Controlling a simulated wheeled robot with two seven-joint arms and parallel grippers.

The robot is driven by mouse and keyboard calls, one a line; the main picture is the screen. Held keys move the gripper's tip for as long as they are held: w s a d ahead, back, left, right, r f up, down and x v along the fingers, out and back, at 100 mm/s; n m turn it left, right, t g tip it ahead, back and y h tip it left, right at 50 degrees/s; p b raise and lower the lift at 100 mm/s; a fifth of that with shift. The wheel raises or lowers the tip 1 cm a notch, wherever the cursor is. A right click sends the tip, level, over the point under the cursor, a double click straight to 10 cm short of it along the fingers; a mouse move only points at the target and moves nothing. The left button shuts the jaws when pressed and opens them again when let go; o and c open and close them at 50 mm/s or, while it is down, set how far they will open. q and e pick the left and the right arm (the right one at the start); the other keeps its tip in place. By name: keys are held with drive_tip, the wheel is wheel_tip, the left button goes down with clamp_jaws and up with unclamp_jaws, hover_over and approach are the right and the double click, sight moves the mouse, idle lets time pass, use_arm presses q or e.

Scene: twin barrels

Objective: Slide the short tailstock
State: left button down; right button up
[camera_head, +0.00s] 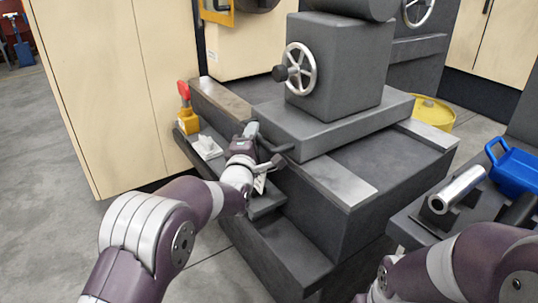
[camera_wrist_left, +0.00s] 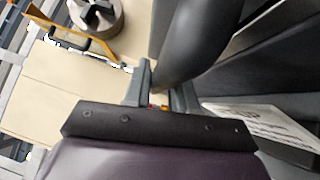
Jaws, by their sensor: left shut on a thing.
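The short tailstock (camera_head: 335,75) is a dark grey block on a wide base plate, with a silver handwheel (camera_head: 301,69) on its left face and a round barrel on top. It stands on a grey bed with pale metal rails (camera_head: 335,182). My left gripper (camera_head: 266,150) is low at the left front of the tailstock base. It is shut on a dark grey lever (camera_head: 281,150) beside the base. In the left wrist view the thick dark lever (camera_wrist_left: 190,50) rises from between the fingers. My right gripper is out of view; only its arm shows at bottom right.
A red and yellow object (camera_head: 187,108) and a white cloth-like item (camera_head: 207,147) lie left of my left gripper. At right, a side table holds a metal cylinder (camera_head: 458,188) and a blue container (camera_head: 517,172). A yellow drum (camera_head: 432,112) stands behind. Open floor lies at left.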

use_arm(q)
drive_tip(key=w+a, duration=0.5)
drive_tip(key=w, duration=0.1)
drive_tip(key=shift+w+r, duration=0.2)
drive_tip(key=shift+w, duration=0.1)
drive_tip(key=c, duration=1.3)
unclamp_jaws()
drive_tip(key=shift+o, duration=1.4)
drive_tip(key=shift+w+f, duration=0.15)
drive_tip(key=shift+f, duration=0.05)
